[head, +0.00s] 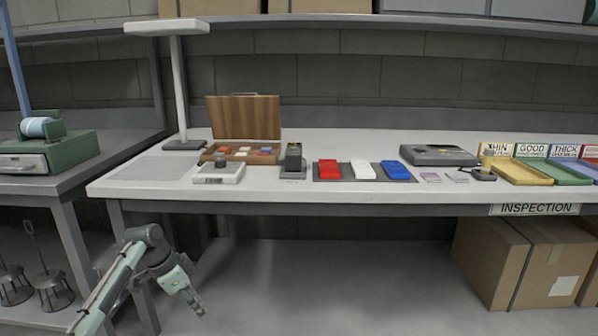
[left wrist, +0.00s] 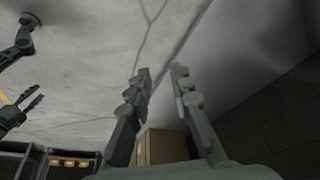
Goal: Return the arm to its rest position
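My left arm comes in from the lower left of the head view, in front of the bench and below its top. Its gripper (head: 198,304) points down toward the floor and touches nothing. In the left wrist view the two fingers of my left gripper (left wrist: 160,72) stand apart with an empty gap between them. A dark gripper at the left edge of the left wrist view, seemingly my right gripper (left wrist: 38,95), has its fingers apart and nothing between them. My right arm does not show in the head view.
A green machine (head: 60,148) stands on the left table. Cardboard boxes (head: 492,262) sit below. The floor between is clear.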

